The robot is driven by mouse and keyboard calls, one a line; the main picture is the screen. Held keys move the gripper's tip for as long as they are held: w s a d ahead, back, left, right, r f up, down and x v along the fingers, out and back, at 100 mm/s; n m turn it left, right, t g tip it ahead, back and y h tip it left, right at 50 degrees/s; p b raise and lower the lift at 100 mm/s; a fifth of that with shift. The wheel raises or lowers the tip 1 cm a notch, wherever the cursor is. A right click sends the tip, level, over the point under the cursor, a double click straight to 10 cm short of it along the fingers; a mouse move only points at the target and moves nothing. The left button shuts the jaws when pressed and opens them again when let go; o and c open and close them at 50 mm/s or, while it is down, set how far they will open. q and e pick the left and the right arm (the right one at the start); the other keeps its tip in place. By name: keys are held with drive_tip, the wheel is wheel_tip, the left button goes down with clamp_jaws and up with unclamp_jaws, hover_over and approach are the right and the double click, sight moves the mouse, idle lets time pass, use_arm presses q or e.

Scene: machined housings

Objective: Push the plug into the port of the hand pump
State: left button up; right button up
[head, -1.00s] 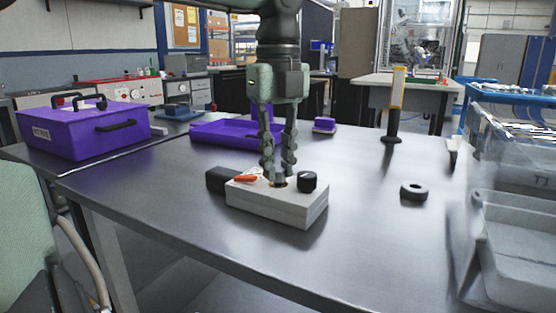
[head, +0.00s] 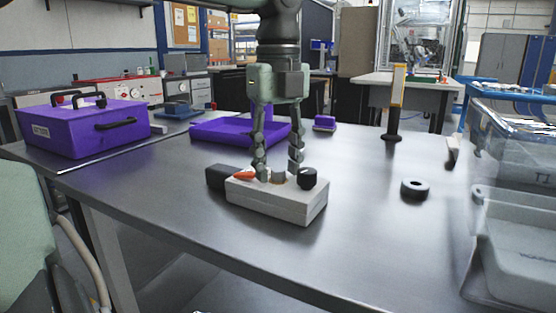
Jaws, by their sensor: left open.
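The hand pump looks like a pale grey block (head: 275,202) on the metal table, with a black knob (head: 307,179) at its right end, an orange part (head: 244,175) on top at the left and a black block (head: 216,177) beside its left end. A small grey-brown cylinder, seemingly the plug (head: 279,177), stands upright in the middle of the block's top. How deep it sits in the port cannot be told. My left gripper (head: 279,167) points down over it, open, with a finger on each side, apart from the plug. My right gripper is not in view.
A purple tray (head: 215,139) lies behind the pump, and a purple toolbox (head: 85,132) stands at the left. A black ring (head: 414,188) and a yellow-and-black post (head: 396,98) are to the right. Grey bins (head: 520,235) stand at the right edge. The table front is clear.

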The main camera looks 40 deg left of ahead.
use_arm(q)
wheel_tip(320, 180, up, 12)
idle(0.6)
